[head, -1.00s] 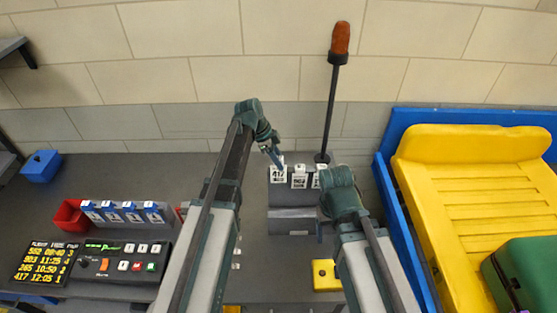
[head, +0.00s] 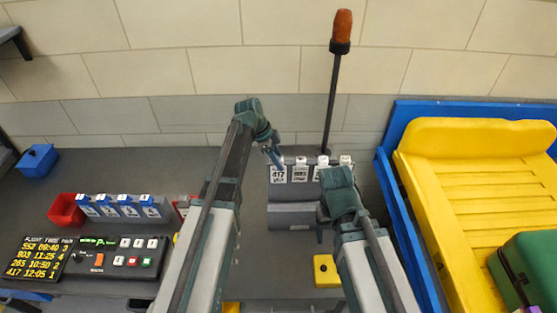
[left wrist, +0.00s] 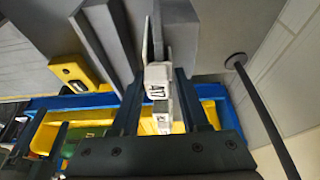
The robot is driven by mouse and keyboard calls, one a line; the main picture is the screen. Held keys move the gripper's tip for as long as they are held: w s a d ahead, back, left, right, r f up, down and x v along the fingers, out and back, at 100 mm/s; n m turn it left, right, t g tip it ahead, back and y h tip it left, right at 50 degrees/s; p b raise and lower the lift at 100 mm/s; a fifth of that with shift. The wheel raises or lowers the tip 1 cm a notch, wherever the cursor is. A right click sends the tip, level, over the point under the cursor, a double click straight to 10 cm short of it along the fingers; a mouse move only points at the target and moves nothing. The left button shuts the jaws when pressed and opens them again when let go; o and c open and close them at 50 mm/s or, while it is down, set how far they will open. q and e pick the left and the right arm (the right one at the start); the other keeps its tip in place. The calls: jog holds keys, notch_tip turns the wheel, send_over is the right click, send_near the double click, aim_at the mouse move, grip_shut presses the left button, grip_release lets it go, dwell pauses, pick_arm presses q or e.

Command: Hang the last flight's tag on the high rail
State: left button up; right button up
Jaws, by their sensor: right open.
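The board (head: 37,258) lists several flights; 417 at 12:05 is its latest time. The white 417 tag (head: 278,174) is at the left end of a row of tags. My left gripper (head: 275,160) is at its top.
A red bin (head: 66,212), blue-topped slots (head: 123,207) and a button console (head: 115,258) stand at the left. A yellow-and-blue cart (head: 470,190) with a green case (head: 530,270) is at the right.

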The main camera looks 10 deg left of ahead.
pick_arm(q)
jog(key=o, duration=0.3)
jog(key=shift+o, duration=0.2)
jog(key=shift+r, duration=0.1)
jog(key=p+v, duration=1.2)
jog(key=v, duration=0.1)
jog(key=shift+a+r+p, duration=0.15)
jog(key=shift+r+p, duration=0.15)
jog(key=shift+p, duration=0.1)
jog(key=s+d+f+n+y+b, duration=0.2)
jog(key=s+d+f+n+b, duration=0.2)
jog(key=s+f+b, duration=0.1)
jog(key=s+d+f+n+y+b, duration=0.2)
jog(key=s+d+f+n+b, duration=0.2)
jog(key=s, duration=0.6)
jog(key=s+d+f+n+g+y+b, duration=0.1)
jog(key=s+d+f+n+b, duration=0.2)
jog(key=s+f+b, duration=0.4)
jog(key=shift+s+d+f+n+y+b, duration=0.35)
jog(key=shift+d+f, duration=0.5)
jog(key=shift+f, duration=0.3)
